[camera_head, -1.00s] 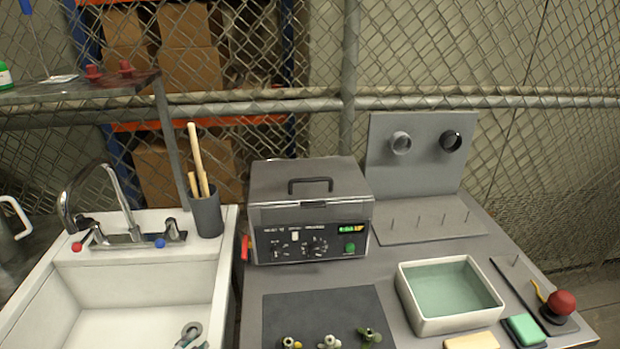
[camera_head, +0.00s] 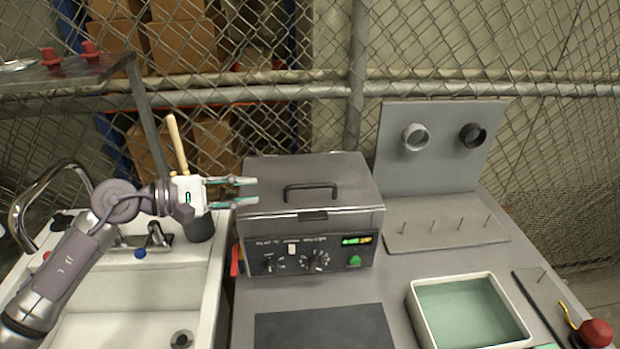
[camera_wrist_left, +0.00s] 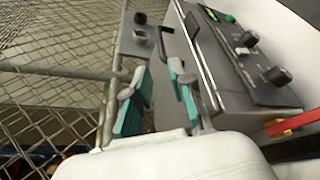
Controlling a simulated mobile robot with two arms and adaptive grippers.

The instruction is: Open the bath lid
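The bath is a grey metal box with a control panel (camera_head: 305,257) on its front. Its lid (camera_head: 265,195) is closed flat on top and carries a dark arched handle (camera_head: 311,188). My left gripper (camera_head: 250,191) is open and empty at the lid's left side, fingers pointing right toward the handle, with a gap between. In the left wrist view, the open teal-padded fingers (camera_wrist_left: 156,98) show in front of the lid, and the handle (camera_wrist_left: 192,25) lies beyond them. Whether the fingers touch the lid cannot be told. My right gripper is not in view.
A white sink (camera_head: 130,295) lies at left, with a dark cup (camera_head: 199,228) of wooden-handled tools behind my left gripper. A basin of greenish liquid (camera_head: 468,312) stands at right. A pegged stand (camera_head: 440,150) stands behind it. A dark mat (camera_head: 322,328) lies in front of the bath.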

